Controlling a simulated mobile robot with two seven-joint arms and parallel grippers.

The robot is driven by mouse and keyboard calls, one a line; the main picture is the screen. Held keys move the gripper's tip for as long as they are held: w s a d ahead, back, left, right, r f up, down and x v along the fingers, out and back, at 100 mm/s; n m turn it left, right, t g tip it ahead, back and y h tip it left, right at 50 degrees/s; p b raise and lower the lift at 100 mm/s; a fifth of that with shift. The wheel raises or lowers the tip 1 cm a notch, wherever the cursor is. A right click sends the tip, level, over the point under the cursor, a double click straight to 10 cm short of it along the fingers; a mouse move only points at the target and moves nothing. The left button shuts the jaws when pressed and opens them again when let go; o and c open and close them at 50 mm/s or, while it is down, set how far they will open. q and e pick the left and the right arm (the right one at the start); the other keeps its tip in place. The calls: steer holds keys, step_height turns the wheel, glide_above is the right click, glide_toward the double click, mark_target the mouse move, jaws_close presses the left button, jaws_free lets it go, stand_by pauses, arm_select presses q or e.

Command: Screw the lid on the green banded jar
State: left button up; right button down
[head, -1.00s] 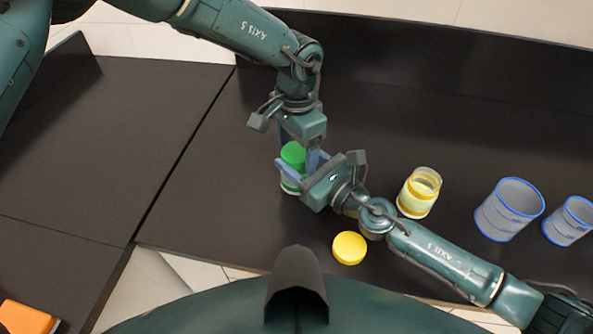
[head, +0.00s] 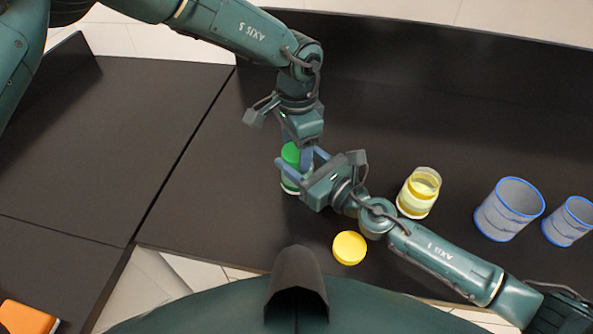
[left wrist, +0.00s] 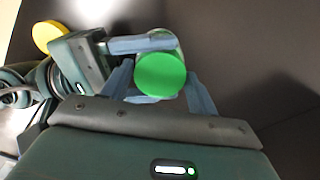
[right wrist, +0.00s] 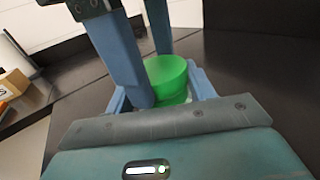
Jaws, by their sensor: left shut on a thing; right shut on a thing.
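The green banded jar (head: 289,188) stands upright on the dark table, mostly hidden by my grippers. The green lid (head: 291,154) sits at its top; the lid also shows in the left wrist view (left wrist: 160,74) and the right wrist view (right wrist: 167,76). I cannot tell how far the lid is threaded. My left gripper (head: 297,151) comes from above, shut on the lid with a finger on each side. My right gripper (head: 298,164) comes in from the right, lower down, shut on the jar body.
A yellow banded jar (head: 419,192) without a lid stands to the right. A yellow lid (head: 349,248) lies near the front edge, close to my right arm. Two blue-rimmed containers (head: 508,209) (head: 570,221) stand farther right. The table left of the green jar is clear.

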arm_select(q)
steer(key=shift+m, duration=0.8)
arm_select(e)
steer(key=shift+s, duration=0.1)
arm_select(q)
steer(key=shift+c, duration=0.2)
steer(key=o, duration=1.1)
steer(key=shift+r, duration=2.3)
steer(key=shift+c, duration=0.3)
